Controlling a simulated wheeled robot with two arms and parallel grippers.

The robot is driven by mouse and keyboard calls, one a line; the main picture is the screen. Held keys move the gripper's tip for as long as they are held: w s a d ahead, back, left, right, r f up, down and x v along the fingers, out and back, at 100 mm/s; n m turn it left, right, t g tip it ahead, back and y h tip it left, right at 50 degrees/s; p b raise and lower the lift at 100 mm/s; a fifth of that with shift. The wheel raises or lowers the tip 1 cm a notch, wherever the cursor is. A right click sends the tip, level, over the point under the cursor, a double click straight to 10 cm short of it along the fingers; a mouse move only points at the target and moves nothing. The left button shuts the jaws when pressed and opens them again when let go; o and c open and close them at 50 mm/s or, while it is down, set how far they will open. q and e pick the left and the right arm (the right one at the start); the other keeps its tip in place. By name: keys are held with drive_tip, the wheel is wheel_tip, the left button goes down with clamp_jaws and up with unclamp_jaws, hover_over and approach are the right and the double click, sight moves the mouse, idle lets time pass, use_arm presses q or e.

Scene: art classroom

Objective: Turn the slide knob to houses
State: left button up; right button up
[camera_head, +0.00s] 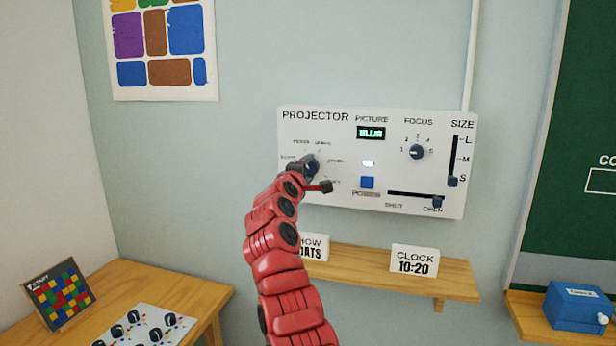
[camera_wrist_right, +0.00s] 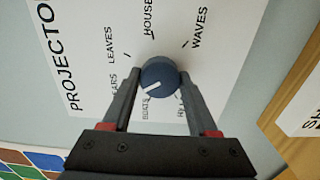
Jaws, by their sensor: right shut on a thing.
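The slide knob (camera_head: 311,167) is a round dark blue dial at the left of the white projector panel (camera_head: 340,190). In the right wrist view the knob (camera_wrist_right: 158,72) sits between the two fingertips of my right gripper (camera_wrist_right: 160,80), which is shut on it. Its white mark points to the lower left there, on the side of the labels ending in EARS and reading BOATS. The HOUSES label (camera_wrist_right: 148,18) is above the knob in that view, between LEAVES and WAVES. In the head view my right gripper (camera_head: 312,176) partly hides the knob and its labels.
The panel also has a PICTURE display (camera_head: 371,133) reading BLUR, a focus knob (camera_head: 416,152), a size slider (camera_head: 453,181), a shutter slider (camera_head: 438,202) and a blue power button (camera_head: 367,183). A wooden shelf (camera_head: 370,270) below holds a partly hidden card (camera_head: 315,247) and a clock card (camera_head: 414,260).

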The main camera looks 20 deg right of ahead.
drive_tip(key=m, duration=0.2)
drive_tip(key=shift+f+m+b, duration=0.1)
drive_tip(key=shift+m+b, duration=0.2)
drive_tip(key=shift+m, duration=0.1)
drive_tip(key=m, duration=0.2)
drive_tip(key=shift+m, duration=0.4)
drive_tip(key=m, duration=1)
drive_tip(key=shift+m, duration=0.4)
drive_tip(key=m, duration=0.5)
drive_tip(key=shift+f, duration=0.1)
drive_tip(key=o, duration=1.4)
drive_tip(key=shift+c, duration=0.2)
